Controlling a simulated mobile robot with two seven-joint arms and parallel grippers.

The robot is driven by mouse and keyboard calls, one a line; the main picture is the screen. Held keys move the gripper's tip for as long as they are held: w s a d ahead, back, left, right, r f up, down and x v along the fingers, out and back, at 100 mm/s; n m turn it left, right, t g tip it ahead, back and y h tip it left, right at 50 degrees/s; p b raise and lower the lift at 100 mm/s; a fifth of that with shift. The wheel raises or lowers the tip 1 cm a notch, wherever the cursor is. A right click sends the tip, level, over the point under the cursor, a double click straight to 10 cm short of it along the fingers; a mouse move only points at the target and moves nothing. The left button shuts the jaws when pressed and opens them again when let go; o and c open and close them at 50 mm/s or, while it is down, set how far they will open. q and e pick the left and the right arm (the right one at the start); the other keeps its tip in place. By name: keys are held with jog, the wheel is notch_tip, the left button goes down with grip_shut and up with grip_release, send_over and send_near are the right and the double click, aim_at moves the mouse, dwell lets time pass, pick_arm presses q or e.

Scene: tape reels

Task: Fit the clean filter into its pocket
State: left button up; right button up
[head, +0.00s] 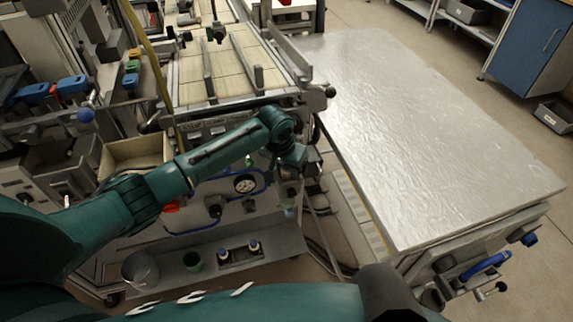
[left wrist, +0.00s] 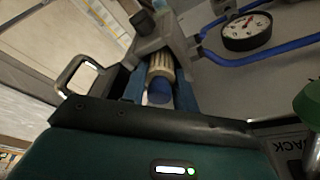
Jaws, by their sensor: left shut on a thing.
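My left gripper (head: 312,163) is at the right end of the machine's front panel in the head view. In the left wrist view the gripper (left wrist: 160,88) is shut on a filter, a cream ribbed cylinder with a blue end cap (left wrist: 159,91). The filter's far end meets a grey metal fitting (left wrist: 165,32); I cannot tell whether it is inside it or only in front of it. The pocket's inside is hidden. The held filter cannot be made out in the head view. My right gripper is not in view.
A pressure gauge (head: 245,184) and blue hose (head: 192,231) are beside the gripper on the panel. A bare silvery table (head: 430,130) stands right.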

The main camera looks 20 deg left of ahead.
pick_arm(q)
jog(key=shift+s+f, duration=0.25)
jog(key=shift+f, duration=0.25)
jog(key=o, duration=0.8)
jog(key=shift+o, duration=0.4)
jog(key=shift+r, duration=0.1)
jog(key=shift+o, duration=0.7)
jog(key=p+v, duration=0.1)
jog(key=v, duration=1.2)
jog(key=shift+w+r, duration=0.25)
jog(key=shift+r, duration=0.2)
